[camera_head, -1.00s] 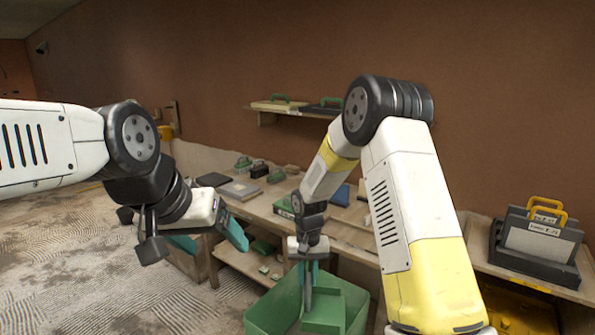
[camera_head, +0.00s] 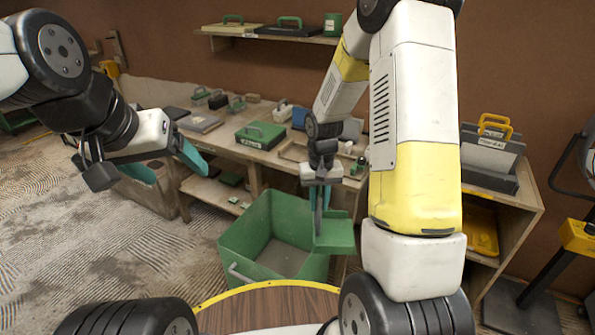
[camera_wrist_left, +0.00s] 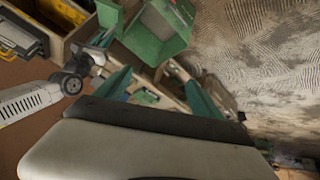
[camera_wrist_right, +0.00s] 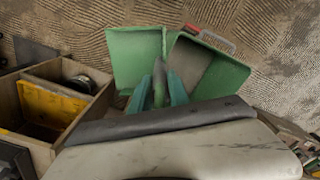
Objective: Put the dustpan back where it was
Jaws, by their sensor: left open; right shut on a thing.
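A green dustpan (camera_head: 335,235) hangs from my right gripper (camera_head: 321,200), at the right side of a large open green bin (camera_head: 262,222). The gripper's teal fingers are shut on the dustpan's handle. In the right wrist view the dustpan (camera_wrist_right: 133,57) is beside the bin (camera_wrist_right: 212,68), overlapping its near edge in the picture; I cannot tell whether they touch. My left gripper (camera_head: 165,163) is open and empty, up and left of the bin. Its spread fingers also show in the left wrist view (camera_wrist_left: 160,92).
A wooden bench (camera_head: 262,158) behind the bin carries a green case (camera_head: 260,136) and several small tools. A wall shelf (camera_head: 270,38) is above. A round wooden table (camera_head: 265,305) with a yellow edge is in front. A cabinet with a yellow tray (camera_head: 480,232) stands right.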

